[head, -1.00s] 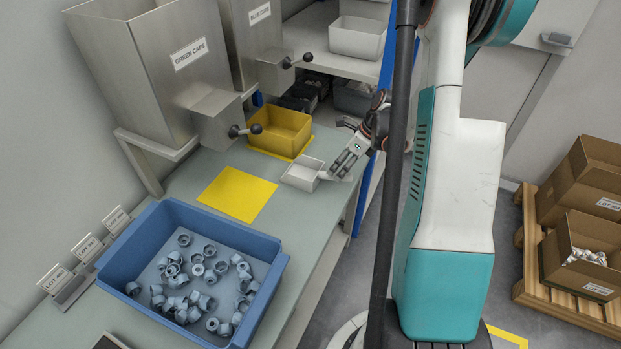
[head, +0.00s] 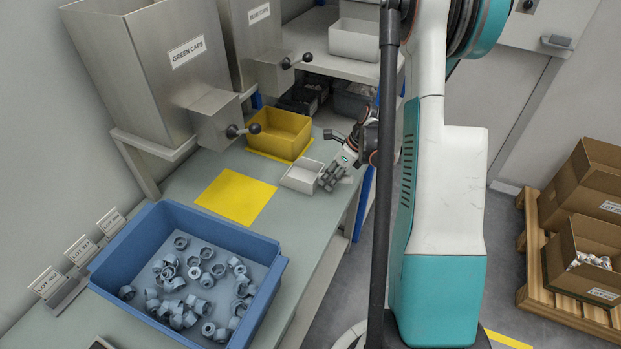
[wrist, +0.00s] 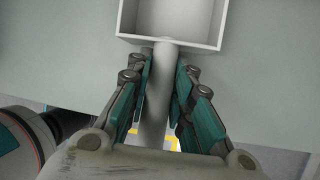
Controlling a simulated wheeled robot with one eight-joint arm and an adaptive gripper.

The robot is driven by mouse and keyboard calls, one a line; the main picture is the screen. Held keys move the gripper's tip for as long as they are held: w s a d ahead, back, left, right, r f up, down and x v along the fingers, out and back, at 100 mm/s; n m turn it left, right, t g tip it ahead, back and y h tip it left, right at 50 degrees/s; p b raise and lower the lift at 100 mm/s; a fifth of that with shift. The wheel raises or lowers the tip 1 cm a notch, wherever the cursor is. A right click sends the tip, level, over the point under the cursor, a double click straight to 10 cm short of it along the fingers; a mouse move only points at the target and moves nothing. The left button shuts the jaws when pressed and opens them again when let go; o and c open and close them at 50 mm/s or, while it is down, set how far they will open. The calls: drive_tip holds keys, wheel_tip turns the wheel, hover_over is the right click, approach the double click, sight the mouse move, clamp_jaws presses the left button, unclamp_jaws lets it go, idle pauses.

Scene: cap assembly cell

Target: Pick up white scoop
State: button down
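The white scoop is a square, open-topped box with a straight handle. It rests on the grey-green bench in the head view (head: 301,176), right of the yellow mat. In the wrist view its box (wrist: 180,20) is at the top and its handle runs down between my fingers. My gripper (head: 331,178) is at the handle, close to the box. In the wrist view my gripper (wrist: 166,65) has one finger on each side of the handle, with the tips very near it. I cannot tell whether they touch it. The handle's lower end is hidden.
A yellow bin (head: 279,133) stands just behind the scoop. A blue tray (head: 268,290) holding several grey caps is nearer, at left. The yellow mat (head: 236,196) is bare. Steel hoppers (head: 150,75) with levers stand along the wall. The bench edge is close to my gripper.

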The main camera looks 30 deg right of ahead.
idle(0.3)
wheel_tip(320, 180, up, 20)
drive_tip(key=p, duration=0.6)
idle(1.0)
